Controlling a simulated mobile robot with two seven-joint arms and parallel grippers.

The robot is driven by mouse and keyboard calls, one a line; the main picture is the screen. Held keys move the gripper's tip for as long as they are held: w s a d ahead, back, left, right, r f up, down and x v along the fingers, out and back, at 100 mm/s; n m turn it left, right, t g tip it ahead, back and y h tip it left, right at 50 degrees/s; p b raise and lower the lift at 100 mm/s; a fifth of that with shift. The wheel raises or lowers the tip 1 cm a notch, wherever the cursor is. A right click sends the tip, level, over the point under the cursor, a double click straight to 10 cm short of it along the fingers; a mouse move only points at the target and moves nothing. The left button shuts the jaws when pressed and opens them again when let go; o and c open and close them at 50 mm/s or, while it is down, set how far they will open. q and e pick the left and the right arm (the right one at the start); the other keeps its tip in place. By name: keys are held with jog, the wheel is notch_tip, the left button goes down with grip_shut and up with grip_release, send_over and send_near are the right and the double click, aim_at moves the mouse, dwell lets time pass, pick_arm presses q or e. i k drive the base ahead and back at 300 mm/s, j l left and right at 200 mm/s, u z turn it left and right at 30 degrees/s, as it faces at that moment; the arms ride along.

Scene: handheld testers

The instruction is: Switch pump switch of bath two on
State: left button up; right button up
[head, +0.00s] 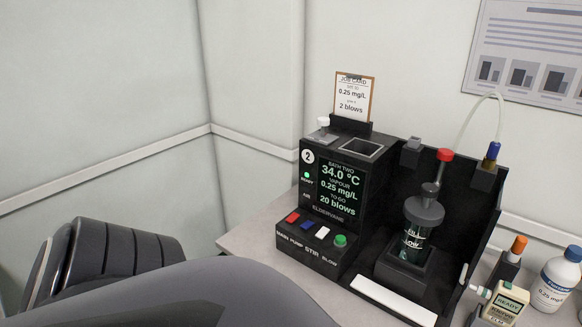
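Bath two (372,186) is a black unit marked 2 on the bench, with its screen (340,188) lit and reading BATH TWO, 34.0 °C, vapour 0.25 mg/L and 20 blows to go. On its front ledge, from left, are a red switch (292,217), a blue switch (306,224), a white switch (322,231) and a round green button (340,240). The labels below read MAIN, PUMP, STIR and BLOW, so the blue one matches PUMP. I cannot tell which way it is tipped. Neither gripper shows; part of my arm fills the lower left foreground.
A jar (422,230) with a grey lid stands in a black holder right of the screen. A job card (353,98) stands behind. A handheld tester (506,303) and a white bottle (556,282) are at right. The ledge front is clear down to my arm.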

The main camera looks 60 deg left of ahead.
aim_at(307, 224)
jog(key=u, duration=1.7)
